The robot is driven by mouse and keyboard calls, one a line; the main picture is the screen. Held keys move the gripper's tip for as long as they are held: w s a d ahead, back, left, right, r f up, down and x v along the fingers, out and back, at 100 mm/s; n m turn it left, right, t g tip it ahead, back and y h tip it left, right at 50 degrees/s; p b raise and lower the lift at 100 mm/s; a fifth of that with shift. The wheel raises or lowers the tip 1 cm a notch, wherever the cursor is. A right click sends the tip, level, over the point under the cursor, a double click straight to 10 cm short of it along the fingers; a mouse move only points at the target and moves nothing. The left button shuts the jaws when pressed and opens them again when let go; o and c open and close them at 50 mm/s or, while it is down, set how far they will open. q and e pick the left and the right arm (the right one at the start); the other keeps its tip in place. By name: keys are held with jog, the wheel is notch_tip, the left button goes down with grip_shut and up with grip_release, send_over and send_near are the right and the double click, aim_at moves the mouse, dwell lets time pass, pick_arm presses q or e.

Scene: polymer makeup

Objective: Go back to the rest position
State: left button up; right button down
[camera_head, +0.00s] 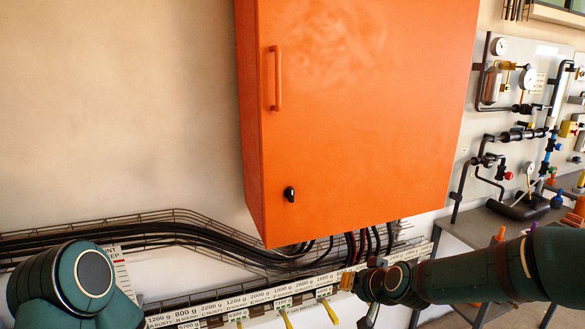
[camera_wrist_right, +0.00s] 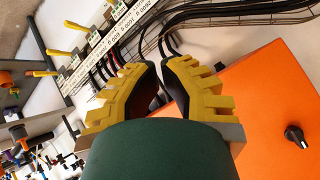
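My right arm (camera_head: 490,270) comes in from the right in the head view, and its gripper (camera_head: 348,281) is small there, below the orange cabinet (camera_head: 360,110). In the right wrist view the yellow fingers of my right gripper (camera_wrist_right: 161,66) stand apart with nothing between them. They are in front of the wall with the cables and label rail. My left arm (camera_head: 75,280) shows only as a green rounded link at the bottom left of the head view. My left gripper is outside the picture.
A wire tray with black cables (camera_head: 170,229) runs along the wall under the cabinet. Below it is a labelled rail (camera_head: 235,300) with several yellow handles (camera_head: 330,311). A panel with gauges and pipes (camera_head: 520,90) stands at the right above a grey bench (camera_head: 470,222).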

pick_arm(q)
notch_tip(320, 180, down, 3)
jog(key=b, duration=0.2)
jog(key=shift+s+d+f+b, duration=0.1)
jog(key=shift+f+b, duration=0.1)
jog(key=shift+b, duration=0.2)
pick_arm(e)
jog(key=s+a+f+g, duration=0.2)
jog(key=s+f+g, duration=0.1)
jog(key=s+f, duration=0.9)
jog(key=s+a+f+g, duration=0.1)
jog(key=s+f+g, duration=0.3)
jog(key=s+f, duration=0.8)
notch_tip(320, 180, down, 6)
jog(key=shift+a, duration=0.4)
pick_arm(q)
jog(key=shift+c, duration=0.4)
pick_arm(e)
jog(key=shift+s, duration=0.1)
